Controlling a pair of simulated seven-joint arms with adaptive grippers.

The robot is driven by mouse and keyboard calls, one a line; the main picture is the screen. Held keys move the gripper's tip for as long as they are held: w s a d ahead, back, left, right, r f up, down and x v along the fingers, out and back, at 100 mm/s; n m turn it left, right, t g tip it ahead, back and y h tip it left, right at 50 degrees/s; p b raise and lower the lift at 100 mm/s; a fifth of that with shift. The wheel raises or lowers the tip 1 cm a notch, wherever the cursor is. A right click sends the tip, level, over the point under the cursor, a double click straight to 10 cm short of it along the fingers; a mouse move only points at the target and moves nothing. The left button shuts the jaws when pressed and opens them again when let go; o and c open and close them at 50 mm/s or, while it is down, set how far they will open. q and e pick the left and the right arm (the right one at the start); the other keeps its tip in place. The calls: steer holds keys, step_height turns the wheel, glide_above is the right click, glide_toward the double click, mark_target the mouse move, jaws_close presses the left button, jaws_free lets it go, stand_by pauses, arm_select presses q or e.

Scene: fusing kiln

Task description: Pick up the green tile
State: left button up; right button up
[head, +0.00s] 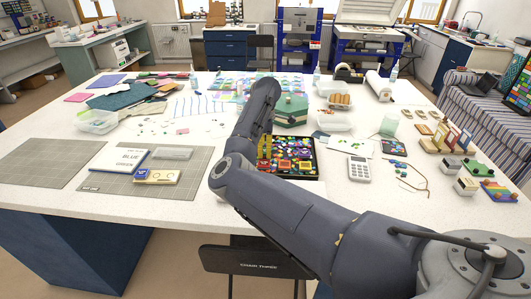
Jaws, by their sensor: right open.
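A black tray (318,160) of small, many-coloured glass tiles lies on the white table, right of the middle. Several green pieces show among the tiles, but they are too small to tell which is the green tile. My right arm reaches in from the lower right and bends up in front of the tray's left side. My right gripper (264,150) is open at the tray's left edge, largely hidden by my own arm. I cannot see anything held in it. My left gripper is not in view.
A green hexagonal box (292,112) stands behind the tray. A calculator (361,169) lies to its right. Grey cutting mats (45,163) with a book (118,158) lie left. Wooden racks (452,139) stand at the right. The front table edge is mostly clear.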

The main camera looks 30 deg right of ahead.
steer(key=shift+f, duration=0.35)
steer(key=c, duration=1)
steer(key=shift+o, duration=0.2)
steer(key=shift+r, duration=0.15)
